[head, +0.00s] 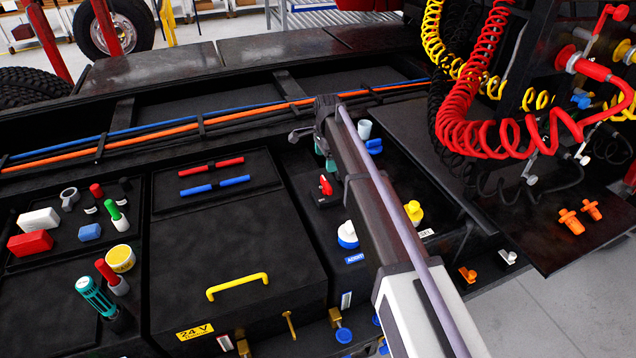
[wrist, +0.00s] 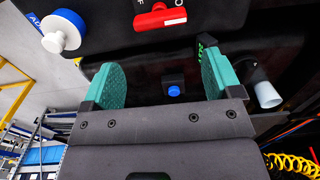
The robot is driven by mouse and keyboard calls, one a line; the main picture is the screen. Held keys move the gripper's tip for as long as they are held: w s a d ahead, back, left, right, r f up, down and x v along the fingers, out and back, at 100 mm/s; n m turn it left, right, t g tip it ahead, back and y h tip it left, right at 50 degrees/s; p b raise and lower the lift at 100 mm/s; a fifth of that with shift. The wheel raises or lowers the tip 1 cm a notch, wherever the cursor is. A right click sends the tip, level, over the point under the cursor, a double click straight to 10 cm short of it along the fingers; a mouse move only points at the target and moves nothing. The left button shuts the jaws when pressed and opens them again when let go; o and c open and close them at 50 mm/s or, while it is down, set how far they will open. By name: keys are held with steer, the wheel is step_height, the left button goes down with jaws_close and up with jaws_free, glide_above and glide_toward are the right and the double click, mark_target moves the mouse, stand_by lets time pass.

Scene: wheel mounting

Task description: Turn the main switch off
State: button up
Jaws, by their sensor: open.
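The main switch is a red rotary handle (head: 326,185) on a black base, on the panel left of my arm in the head view. In the wrist view the red handle (wrist: 158,18) lies crosswise at the top edge, with a white mark towards its right end. Parts of white letters show above it, cut off by the frame. My gripper (wrist: 162,77) is open and empty, with teal pads apart. The handle lies beyond the fingertips, and no contact shows. In the head view my arm hides most of the gripper.
A white knob on a blue base (head: 347,236), a yellow knob (head: 413,212) and a white cylinder (head: 364,129) stand near the switch. A blue button (wrist: 174,90) shows between the fingers. A black box with a yellow handle (head: 237,286) is to the left; red coiled hose (head: 465,125) hangs right.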

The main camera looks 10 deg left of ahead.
mark_target(326, 182)
steer(key=shift+o, duration=1.3)
step_height(326, 182, down, 11)
steer(key=b, duration=1)
steer(key=shift+b, duration=0.4)
steer(key=shift+r, duration=0.15)
steer(key=shift+c, duration=0.2)
steer(key=c, duration=0.7)
steer(key=shift+c, duration=0.2)
